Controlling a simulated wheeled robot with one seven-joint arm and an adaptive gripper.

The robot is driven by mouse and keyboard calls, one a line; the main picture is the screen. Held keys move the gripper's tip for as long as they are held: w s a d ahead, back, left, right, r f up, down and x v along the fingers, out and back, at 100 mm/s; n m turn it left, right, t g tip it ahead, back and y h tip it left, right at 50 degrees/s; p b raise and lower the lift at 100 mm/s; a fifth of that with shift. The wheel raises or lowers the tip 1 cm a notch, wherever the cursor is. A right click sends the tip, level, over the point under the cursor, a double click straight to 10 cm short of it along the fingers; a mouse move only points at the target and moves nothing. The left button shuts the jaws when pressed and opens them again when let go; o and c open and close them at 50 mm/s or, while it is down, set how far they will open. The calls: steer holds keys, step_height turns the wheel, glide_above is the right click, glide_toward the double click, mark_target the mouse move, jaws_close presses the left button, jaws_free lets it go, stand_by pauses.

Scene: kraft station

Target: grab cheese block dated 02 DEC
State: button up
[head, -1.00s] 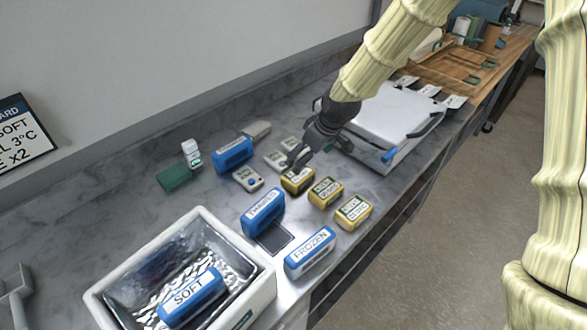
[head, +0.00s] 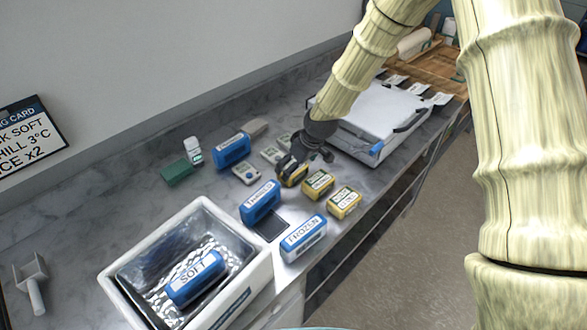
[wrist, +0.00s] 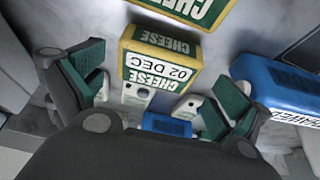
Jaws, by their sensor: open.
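The cheese block dated 02 DEC (wrist: 160,62) is yellow with a white and green label. In the wrist view it lies between and just beyond the fingers of my open gripper (wrist: 158,92). In the head view my gripper (head: 290,172) is over this block (head: 294,176) and hides part of it. I cannot tell whether the fingers touch it. Two more yellow cheese blocks stand in the row, a middle one (head: 318,184) and a front one (head: 344,202); their dates are too small to read.
Blue blocks marked THAWED (head: 260,203) and FROZEN (head: 303,238) stand close by on the marble counter. A white bin (head: 118,262) holds a blue SOFT block (head: 195,277). A white flat-topped appliance (head: 375,115) stands behind. The counter's left side has free room.

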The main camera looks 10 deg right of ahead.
steer(key=x, duration=0.3)
steer(key=shift+w+p, duration=0.3)
steer(key=shift+w, duration=0.05)
steer(key=shift+s, duration=0.25)
steer(key=shift+w+f, duration=0.15)
steer(key=shift+w, duration=0.05)
steer(key=shift+c, duration=1.2)
steer(key=c, duration=0.8)
